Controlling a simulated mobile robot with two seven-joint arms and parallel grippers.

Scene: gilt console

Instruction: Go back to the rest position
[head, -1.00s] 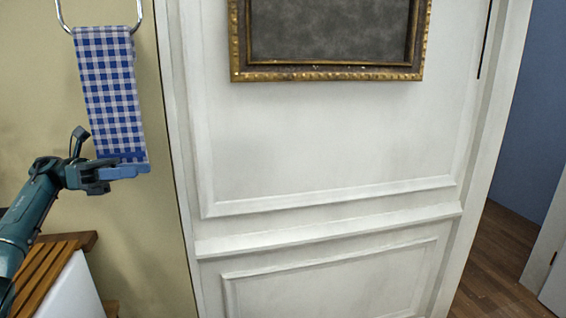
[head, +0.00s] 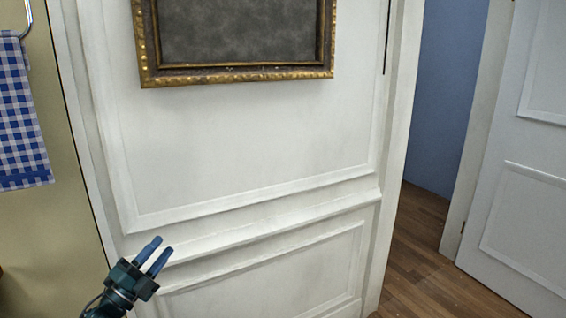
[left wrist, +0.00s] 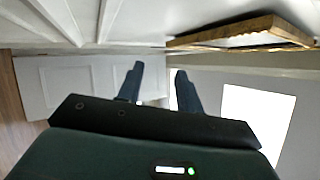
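My left gripper (head: 153,256) is at the lower left of the head view, in front of the white panelled wall. Its two blue fingers are apart with nothing between them. In the left wrist view the two fingers (left wrist: 158,88) also stand apart and empty. My right gripper is in neither view.
A blue checked towel (head: 20,125) hangs from a metal ring (head: 27,22) at the left edge. A gilt picture frame (head: 240,73) hangs on the white panelled wall (head: 250,150). At the right are a wooden floor (head: 425,255) and a white door (head: 520,200).

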